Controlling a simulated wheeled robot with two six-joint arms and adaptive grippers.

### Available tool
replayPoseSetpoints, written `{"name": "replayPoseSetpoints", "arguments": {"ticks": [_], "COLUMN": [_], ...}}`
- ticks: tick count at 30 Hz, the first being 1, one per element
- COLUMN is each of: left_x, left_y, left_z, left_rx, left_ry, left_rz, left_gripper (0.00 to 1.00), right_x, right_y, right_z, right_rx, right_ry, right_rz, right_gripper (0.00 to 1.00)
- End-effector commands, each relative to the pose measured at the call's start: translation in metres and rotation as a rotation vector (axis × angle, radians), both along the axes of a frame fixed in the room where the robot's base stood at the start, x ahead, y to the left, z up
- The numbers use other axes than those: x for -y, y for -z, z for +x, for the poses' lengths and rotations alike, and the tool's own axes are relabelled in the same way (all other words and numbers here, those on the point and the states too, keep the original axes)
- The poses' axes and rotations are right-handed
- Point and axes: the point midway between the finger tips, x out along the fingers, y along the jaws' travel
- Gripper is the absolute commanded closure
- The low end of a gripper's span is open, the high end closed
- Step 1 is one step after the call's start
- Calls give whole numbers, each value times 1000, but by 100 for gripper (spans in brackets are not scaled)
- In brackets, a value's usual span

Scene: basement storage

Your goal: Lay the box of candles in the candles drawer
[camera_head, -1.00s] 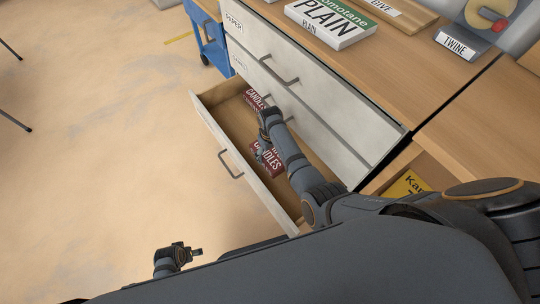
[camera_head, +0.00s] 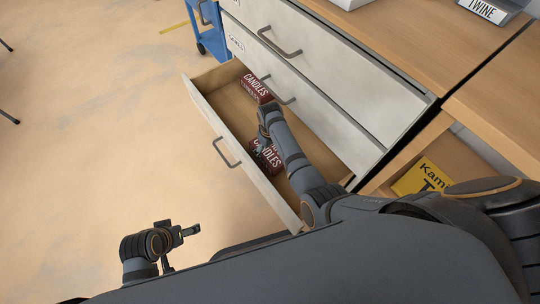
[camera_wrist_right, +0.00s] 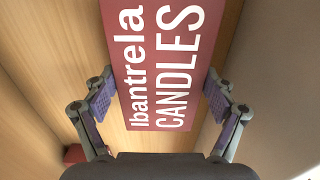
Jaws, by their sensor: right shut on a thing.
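The open drawer (camera_head: 229,140) has a white front and a wooden inside. My right gripper (camera_head: 264,146) reaches into it and is shut on a dark red box of candles (camera_head: 268,158) with white lettering. In the right wrist view the box (camera_wrist_right: 165,65) lies between the two finger pads of the gripper (camera_wrist_right: 160,98). Whether the box touches the drawer floor I cannot tell. A second red candle box (camera_head: 256,87) lies in the drawer's far end. My left gripper (camera_head: 188,231) is over the floor, away from the drawer; its jaw opening is unclear.
Closed drawers (camera_head: 283,52) with grey handles sit above the open one. A shelf on the right holds a yellow box (camera_head: 420,178). A blue cart (camera_head: 212,40) stands beyond the cabinet.

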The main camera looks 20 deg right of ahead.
Motion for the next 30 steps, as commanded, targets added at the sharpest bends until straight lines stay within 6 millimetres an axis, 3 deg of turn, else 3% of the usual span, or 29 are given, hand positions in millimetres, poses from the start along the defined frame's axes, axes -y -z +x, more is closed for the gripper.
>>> {"name": "replayPoseSetpoints", "arguments": {"ticks": [1,3,15,16,19,30], "left_x": [3,5,6,6,6,6], "left_y": [15,19,17,17,17,16], "left_z": [1,3,5,5,5,5], "left_rx": [30,66,89,90,89,89], "left_ry": [-3,-6,-8,-8,-8,-8], "left_rz": [-13,-24,-30,-30,-30,-30], "left_gripper": [25,25,25,25,25,25], "right_x": [0,0,0,0,0,0], "right_y": [13,15,15,15,15,14], "right_z": [1,1,1,0,1,1], "right_rx": [2,2,1,1,1,1], "right_ry": [0,0,0,0,0,0], "right_rz": [1,1,0,0,0,0], "right_gripper": [54,54,54,15,1,0]}}
